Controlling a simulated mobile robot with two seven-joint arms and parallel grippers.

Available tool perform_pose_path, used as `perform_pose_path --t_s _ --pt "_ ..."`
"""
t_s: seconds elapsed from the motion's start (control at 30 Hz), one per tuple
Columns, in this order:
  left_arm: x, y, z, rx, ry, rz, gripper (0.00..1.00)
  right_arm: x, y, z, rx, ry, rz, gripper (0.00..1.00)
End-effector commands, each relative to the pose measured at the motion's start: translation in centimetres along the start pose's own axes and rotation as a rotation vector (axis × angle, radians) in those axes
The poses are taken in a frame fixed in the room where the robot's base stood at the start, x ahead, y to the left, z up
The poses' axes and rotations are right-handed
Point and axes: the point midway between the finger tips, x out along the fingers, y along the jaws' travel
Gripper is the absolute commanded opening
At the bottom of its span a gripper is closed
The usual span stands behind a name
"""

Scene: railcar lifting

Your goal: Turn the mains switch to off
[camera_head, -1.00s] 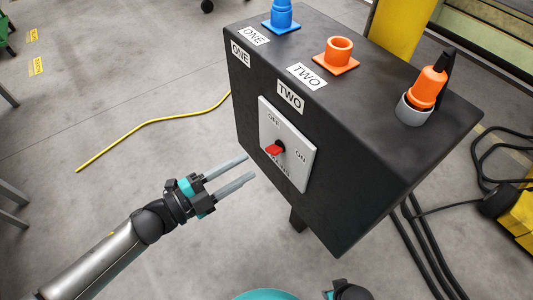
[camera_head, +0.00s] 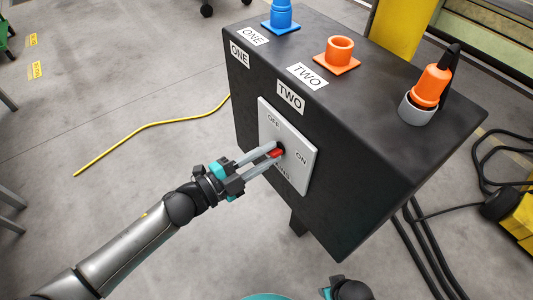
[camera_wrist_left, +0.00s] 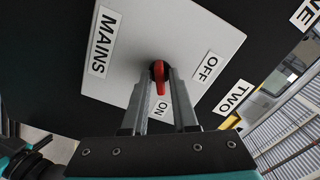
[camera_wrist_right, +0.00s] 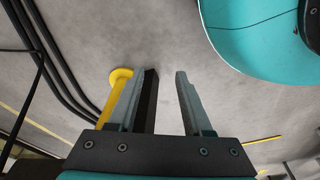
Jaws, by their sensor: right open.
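The mains switch is a red handle (camera_head: 277,153) on a light grey plate (camera_head: 301,174) marked OFF, ON and MAINS, on the side of a black box. In the left wrist view the red handle (camera_wrist_left: 158,80) sits between my fingertips, its free end towards the ON label (camera_wrist_left: 162,108). The OFF label (camera_wrist_left: 206,67) is to its right. My left gripper (camera_head: 277,148) has its fingers on either side of the handle, drawn close and apparently shut on it. My right gripper (camera_wrist_right: 165,72) is open and empty over the floor.
The black box (camera_head: 370,170) carries a blue socket (camera_head: 281,14), an orange socket (camera_head: 338,52) and an orange plug (camera_head: 430,86) in a grey socket on top. A yellow cable (camera_head: 150,125) lies on the floor at left. Black cables hang at right.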

Motion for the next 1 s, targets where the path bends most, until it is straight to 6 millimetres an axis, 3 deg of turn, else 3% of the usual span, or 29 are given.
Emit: perform_pose_path --t_s 0.23,0.8,1.0 --pt "0.0 0.0 0.0 0.000 0.000 0.000 0.00 0.0 0.0 0.0 0.000 0.000 0.000 0.50" --pt "0.0 0.0 0.0 -0.012 -0.001 0.001 0.00 -0.1 0.0 0.0 0.000 0.003 0.000 0.50" --pt "-0.1 -0.1 0.0 -0.074 -0.002 0.001 0.00 0.8 0.5 1.1 -0.005 -0.001 0.007 0.50"
